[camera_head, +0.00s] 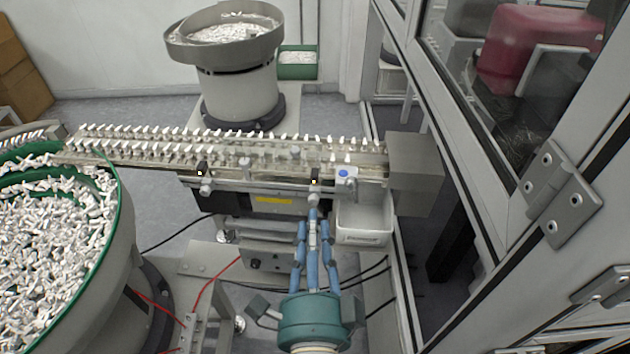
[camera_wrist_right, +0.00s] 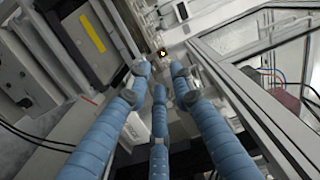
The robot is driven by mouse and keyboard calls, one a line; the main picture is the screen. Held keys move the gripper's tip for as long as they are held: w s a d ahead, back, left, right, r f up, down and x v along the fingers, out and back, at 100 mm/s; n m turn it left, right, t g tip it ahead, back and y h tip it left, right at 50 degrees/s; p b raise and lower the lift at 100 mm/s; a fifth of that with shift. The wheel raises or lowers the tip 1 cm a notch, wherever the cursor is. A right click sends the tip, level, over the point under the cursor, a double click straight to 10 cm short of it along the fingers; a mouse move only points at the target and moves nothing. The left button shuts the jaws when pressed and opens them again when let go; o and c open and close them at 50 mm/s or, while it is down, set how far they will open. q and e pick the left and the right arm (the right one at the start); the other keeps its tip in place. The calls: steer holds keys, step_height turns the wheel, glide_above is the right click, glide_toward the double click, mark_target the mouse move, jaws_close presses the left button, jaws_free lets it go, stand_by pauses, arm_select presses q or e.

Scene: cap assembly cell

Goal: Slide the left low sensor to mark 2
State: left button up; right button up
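The left low sensor (camera_head: 204,178) is a small dark block with a yellow light and a grey knob, on the front rail of the conveyor (camera_head: 222,180). A similar sensor (camera_head: 314,186) sits further right on the rail. My right gripper (camera_head: 313,222) has blue fingers and is just in front of this right sensor, well right of the left one. In the wrist view, its fingertips (camera_wrist_right: 160,78) are apart, with a yellow-lit sensor (camera_wrist_right: 163,53) just beyond them. Contact cannot be told. I cannot make out mark 2. My left gripper is not in view.
A white bin (camera_head: 364,224) hangs at the conveyor's right end, close to my right gripper. A large green-rimmed bowl (camera_head: 125,215) of white parts stands at left. A second bowl feeder (camera_head: 238,90) stands behind. A framed glass enclosure (camera_head: 480,130) bounds the right.

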mark_target(314, 181)
steer(key=shift+m, duration=0.3)
steer(key=w, duration=0.7)
steer(key=w+b, duration=0.1)
steer(key=w, duration=0.2)
steer(key=shift+w+d+r, duration=0.1)
steer(key=shift+w+r, duration=0.15)
steer(key=shift+r, duration=0.05)
jaws_close()
